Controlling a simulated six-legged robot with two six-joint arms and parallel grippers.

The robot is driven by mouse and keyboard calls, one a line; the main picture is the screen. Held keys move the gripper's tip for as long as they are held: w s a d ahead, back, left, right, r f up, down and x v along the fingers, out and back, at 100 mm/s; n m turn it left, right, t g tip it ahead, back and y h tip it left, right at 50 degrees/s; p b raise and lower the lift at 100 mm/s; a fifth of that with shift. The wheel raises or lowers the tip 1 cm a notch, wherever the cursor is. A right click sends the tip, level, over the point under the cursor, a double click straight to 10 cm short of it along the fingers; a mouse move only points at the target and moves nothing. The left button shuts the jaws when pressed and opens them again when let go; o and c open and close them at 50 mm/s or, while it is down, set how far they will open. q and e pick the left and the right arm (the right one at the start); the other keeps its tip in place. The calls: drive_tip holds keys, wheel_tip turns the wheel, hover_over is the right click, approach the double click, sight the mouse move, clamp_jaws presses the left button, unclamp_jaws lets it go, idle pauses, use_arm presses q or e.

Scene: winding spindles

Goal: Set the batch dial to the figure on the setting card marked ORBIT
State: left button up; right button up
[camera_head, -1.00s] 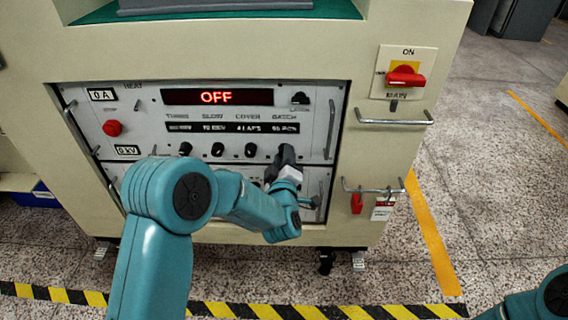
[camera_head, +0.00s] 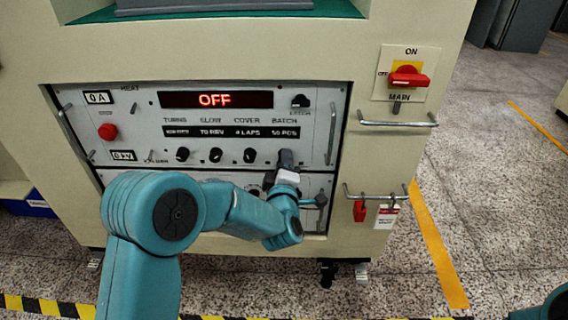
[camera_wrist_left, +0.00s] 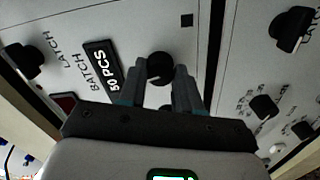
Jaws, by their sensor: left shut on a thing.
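The batch dial (camera_wrist_left: 160,68) is a round black knob beside the label BATCH and a small window reading 50 PCS (camera_wrist_left: 113,84) in the left wrist view. In the head view, that window (camera_head: 285,133) sits above my left gripper (camera_head: 285,160), which hides the dial. My left gripper (camera_wrist_left: 158,88) is shut on the batch dial, one finger on each side of it. No card marked ORBIT can be read in either view. My right gripper is out of view; only a piece of teal arm shows at the lower right.
The red display (camera_head: 216,100) reads OFF. Other black knobs, including the COVER knob (camera_head: 250,156), sit left of the gripper. The latch knob (camera_head: 300,101) is above it. A red main switch (camera_head: 408,77), a bar handle (camera_head: 398,121) and a hanging tag (camera_head: 387,216) are at right.

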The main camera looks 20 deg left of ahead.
use_arm(q)
drive_tip(key=o, duration=1)
drive_tip(key=shift+o, duration=0.2)
drive_tip(key=p+v, duration=0.3)
drive_tip(key=v, duration=1.3)
drive_tip(key=shift+s, duration=0.15)
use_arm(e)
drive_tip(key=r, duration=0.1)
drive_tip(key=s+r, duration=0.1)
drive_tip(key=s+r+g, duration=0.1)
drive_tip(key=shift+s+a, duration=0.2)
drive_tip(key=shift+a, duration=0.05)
